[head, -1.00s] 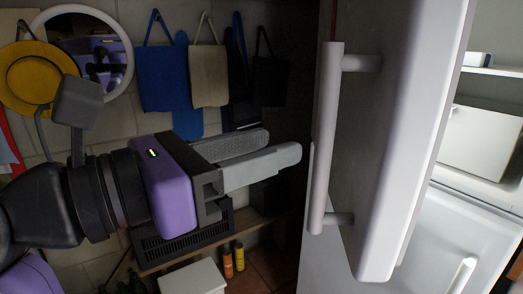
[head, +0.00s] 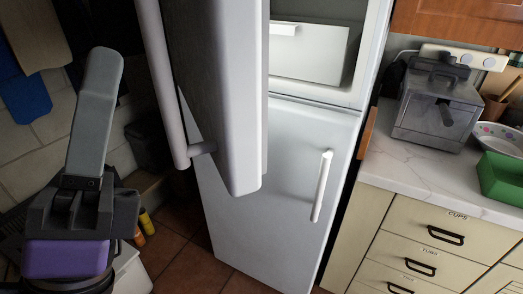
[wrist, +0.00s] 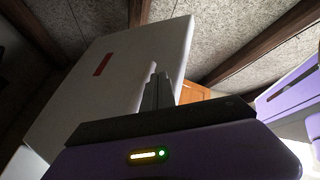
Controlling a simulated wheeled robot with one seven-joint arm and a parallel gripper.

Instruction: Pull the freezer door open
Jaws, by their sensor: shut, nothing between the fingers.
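A tall white fridge-freezer stands in the middle of the head view. Its upper door (head: 232,90) is swung far out towards me, with a long vertical bar handle (head: 163,85) on its face. The open upper compartment shows a white drawer front (head: 308,52). The lower door (head: 265,190) is closed, with its own white handle (head: 321,186). I cannot tell which door is the freezer's. My gripper (head: 103,62) is shut and empty, pointing up, left of the open door and apart from its handle. Its fingers also show in the wrist view (wrist: 157,88), before a large white panel (wrist: 110,75).
A marble-topped counter (head: 410,165) with drawers stands at the right, bearing a grey appliance (head: 437,108) and a green box (head: 503,176). Cloths (head: 25,95) hang on the left wall. Small bottles (head: 147,222) stand low behind my gripper. Tiled floor (head: 185,235) shows below the open door.

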